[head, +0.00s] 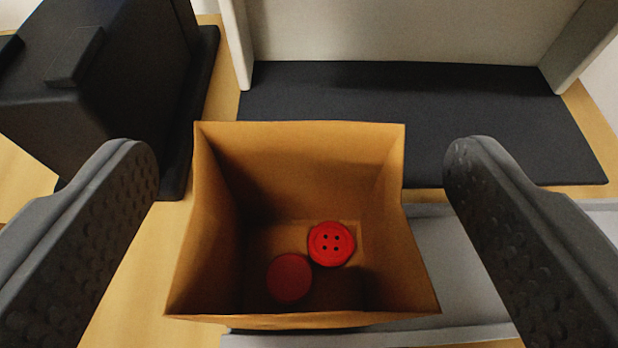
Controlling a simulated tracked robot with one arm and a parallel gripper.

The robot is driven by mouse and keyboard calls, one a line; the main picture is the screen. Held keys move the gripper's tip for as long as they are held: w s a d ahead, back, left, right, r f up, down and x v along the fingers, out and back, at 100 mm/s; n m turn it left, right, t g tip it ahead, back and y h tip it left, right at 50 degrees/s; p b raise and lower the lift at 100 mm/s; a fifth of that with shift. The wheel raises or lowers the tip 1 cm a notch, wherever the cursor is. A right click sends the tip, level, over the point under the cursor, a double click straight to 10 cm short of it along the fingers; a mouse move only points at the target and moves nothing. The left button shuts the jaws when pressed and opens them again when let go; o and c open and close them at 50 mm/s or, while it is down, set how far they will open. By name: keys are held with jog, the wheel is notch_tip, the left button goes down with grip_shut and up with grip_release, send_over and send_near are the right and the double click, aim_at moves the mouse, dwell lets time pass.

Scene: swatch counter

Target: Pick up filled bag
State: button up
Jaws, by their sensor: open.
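An open-topped brown paper bag (300,145) stands upright in the middle of the head view, seen from above. Inside on its floor lie a red button with holes (331,243) and a darker red round piece (289,277) next to it, partly in shadow. My gripper (305,165) is open, with one dark finger left of the bag and the other right of it. Gaps show between both fingers and the bag's sides. The bag's base and outer walls are mostly hidden.
A black box-like object (120,75) stands at the back left, close to the left finger. A dark mat (430,100) lies behind the bag, between pale panels (400,30). A grey flat surface (455,265) lies right of the bag. Wooden counter (140,270) shows at left.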

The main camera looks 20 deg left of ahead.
jog(key=shift+x, duration=0.8)
jog(key=c, duration=1.1)
jog(key=shift+r, duration=0.15)
